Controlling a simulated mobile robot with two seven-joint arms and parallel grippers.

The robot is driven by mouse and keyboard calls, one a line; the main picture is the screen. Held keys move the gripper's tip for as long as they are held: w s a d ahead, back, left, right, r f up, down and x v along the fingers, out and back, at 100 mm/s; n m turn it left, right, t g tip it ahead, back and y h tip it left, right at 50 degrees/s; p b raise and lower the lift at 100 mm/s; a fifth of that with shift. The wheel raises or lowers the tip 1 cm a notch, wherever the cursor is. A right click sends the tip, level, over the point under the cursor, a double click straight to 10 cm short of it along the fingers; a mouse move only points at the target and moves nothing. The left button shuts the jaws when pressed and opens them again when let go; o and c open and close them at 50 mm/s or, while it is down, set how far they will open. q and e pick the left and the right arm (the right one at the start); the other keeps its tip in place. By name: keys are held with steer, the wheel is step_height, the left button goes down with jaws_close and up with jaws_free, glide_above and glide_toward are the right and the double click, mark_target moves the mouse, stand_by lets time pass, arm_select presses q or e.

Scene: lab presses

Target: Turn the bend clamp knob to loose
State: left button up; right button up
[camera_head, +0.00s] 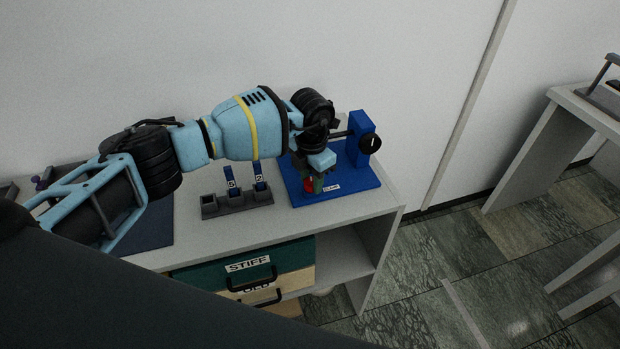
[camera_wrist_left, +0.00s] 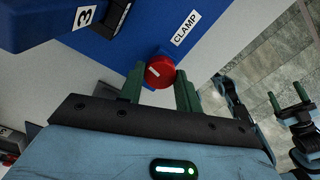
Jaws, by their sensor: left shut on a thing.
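The red clamp knob (camera_wrist_left: 159,71) sits on the blue bend fixture (camera_head: 359,181) beside a white label reading CLAMP (camera_wrist_left: 186,28). A small pale mark shows on the knob's top. In the head view only a little of the knob (camera_head: 309,186) shows beneath my gripper. My left gripper (camera_head: 316,181) comes down from above, its green fingers on either side of the knob, shut on it. In the left wrist view my right gripper (camera_wrist_left: 287,97) appears over the floor at the right, fingers apart and empty.
The fixture has a blue upright (camera_head: 361,130) with a black round knob (camera_head: 370,144). A grey rack (camera_head: 237,203) with blue numbered pieces stands left of it on the white bench (camera_head: 383,215). Drawers, one labelled STIFF (camera_head: 249,265), are below.

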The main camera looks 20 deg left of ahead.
mark_target(311, 182)
arm_select(q)
steer(key=shift+n, duration=1.1)
steer(key=o, duration=1)
steer(key=shift+r, duration=3.95)
